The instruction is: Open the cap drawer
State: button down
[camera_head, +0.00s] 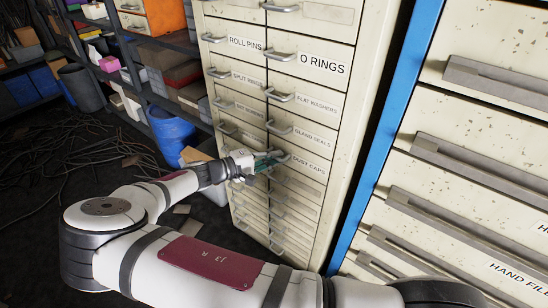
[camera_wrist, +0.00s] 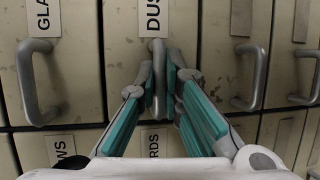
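The dust caps drawer (camera_head: 305,169) is in the right column of the cream cabinet in the head view. Its front looks flush with its neighbours. In the wrist view its label (camera_wrist: 153,18) is partly cut off and reads "DUS". Its grey bar handle (camera_wrist: 158,60) stands between my fingertips. My gripper (camera_head: 272,158) reaches this handle from the left. In the wrist view my gripper (camera_wrist: 160,78) has one teal-padded finger on each side of the bar, and its tips appear closed against it.
The gland seals drawer (camera_head: 309,139) sits directly above, with more drawers below and left. A neighbouring handle (camera_wrist: 250,76) is close by. A blue-edged cabinet (camera_head: 480,150) stands at right. Shelves and a blue bin (camera_head: 170,130) are at left; cables (camera_head: 80,150) lie on the floor.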

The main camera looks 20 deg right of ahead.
jog(key=s+a, duration=0.7)
jog(key=a, duration=0.3)
jog(key=s+a+p, duration=0.1)
jog(key=s+a, duration=0.6)
jog(key=a, duration=0.3)
jog(key=shift+s+p, duration=0.3)
jog(key=shift+s, duration=0.05)
jog(key=c, duration=2)
grip_release()
jog(key=v, duration=1.2)
